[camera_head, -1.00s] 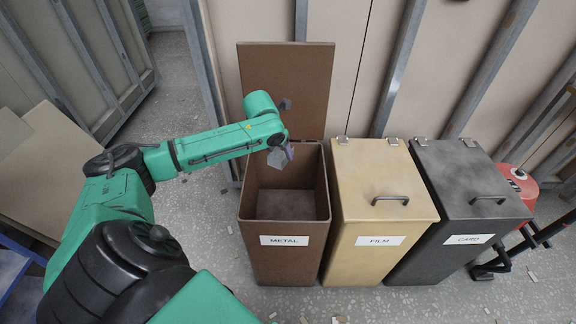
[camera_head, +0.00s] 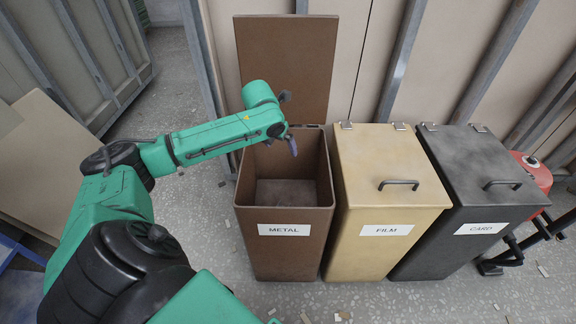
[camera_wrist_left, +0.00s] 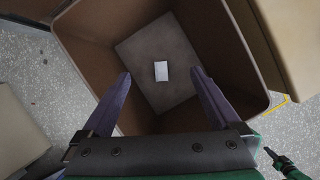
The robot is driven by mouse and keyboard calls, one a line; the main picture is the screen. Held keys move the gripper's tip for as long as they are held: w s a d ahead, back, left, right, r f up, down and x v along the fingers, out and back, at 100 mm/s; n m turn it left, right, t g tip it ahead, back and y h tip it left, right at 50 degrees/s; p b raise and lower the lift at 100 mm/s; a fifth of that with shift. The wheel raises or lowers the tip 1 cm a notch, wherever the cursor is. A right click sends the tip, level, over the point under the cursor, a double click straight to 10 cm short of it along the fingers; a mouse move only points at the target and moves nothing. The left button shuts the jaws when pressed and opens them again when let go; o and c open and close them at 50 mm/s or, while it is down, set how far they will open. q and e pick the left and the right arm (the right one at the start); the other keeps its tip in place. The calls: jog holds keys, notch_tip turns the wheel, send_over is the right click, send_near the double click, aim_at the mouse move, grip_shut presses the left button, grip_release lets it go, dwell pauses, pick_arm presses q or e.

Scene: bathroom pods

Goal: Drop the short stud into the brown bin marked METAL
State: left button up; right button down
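The brown bin (camera_head: 283,250) marked METAL stands upright with its lid (camera_head: 283,70) raised behind it. My left gripper (camera_head: 290,146) is over the bin's mouth, fingers pointing down into it. In the left wrist view its two purple fingers (camera_wrist_left: 162,76) are spread apart and touch nothing. A small pale rectangular piece (camera_wrist_left: 161,70), which looks like the short stud, shows between them against the bin's floor, clear of both fingers. I cannot tell whether it rests on the floor or is still falling. The head view does not show it.
A closed tan FILM bin (camera_head: 390,170) and a closed dark CARD bin (camera_head: 475,170) stand to the right. A red object (camera_head: 531,172) is beyond them. A green and black part (camera_wrist_left: 284,164), perhaps my right arm, shows small in the left wrist view.

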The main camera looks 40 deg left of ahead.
pick_arm(q)
jog(key=p+v, duration=0.2)
jog(key=v, duration=1.2)
jog(key=shift+r, duration=0.25)
pick_arm(e)
jog(key=shift+s+d+r, duration=0.1)
jog(key=shift+s+r, duration=0.55)
jog(key=shift+r, duration=0.15)
pick_arm(q)
jog(key=shift+r, duration=0.1)
pick_arm(e)
jog(key=shift+r, duration=0.1)
